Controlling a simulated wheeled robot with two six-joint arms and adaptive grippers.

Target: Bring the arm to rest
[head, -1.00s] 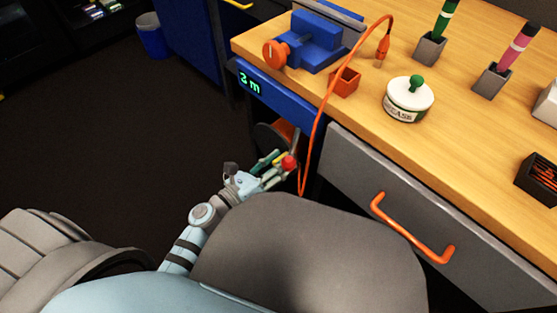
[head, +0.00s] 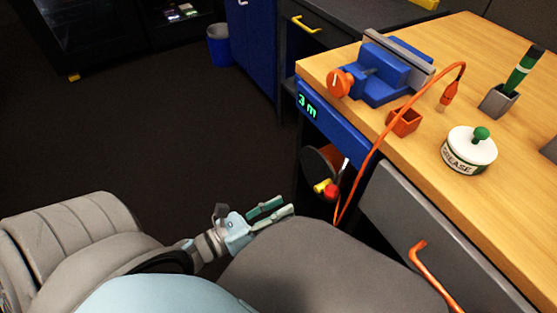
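My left gripper (head: 286,206) is low in the middle of the head view, in front of the workbench. Its two pale green fingers lie apart with a gap between them, and nothing shows in the gap. A crank with a red knob (head: 331,191) and a yellow part (head: 320,186) is just to the right of and above the fingertips, apart from them. The crank sits by a dark reel (head: 320,165) under the blue panel with the green "3 m" display (head: 308,106). My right gripper is not in view.
The wooden bench (head: 525,200) carries a blue vise (head: 385,75), an orange box (head: 404,122), a grease jar (head: 469,152) and a marker in a holder. An orange cable (head: 377,145) hangs over its edge. A grey drawer (head: 415,215) is below. Dark floor at left is clear.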

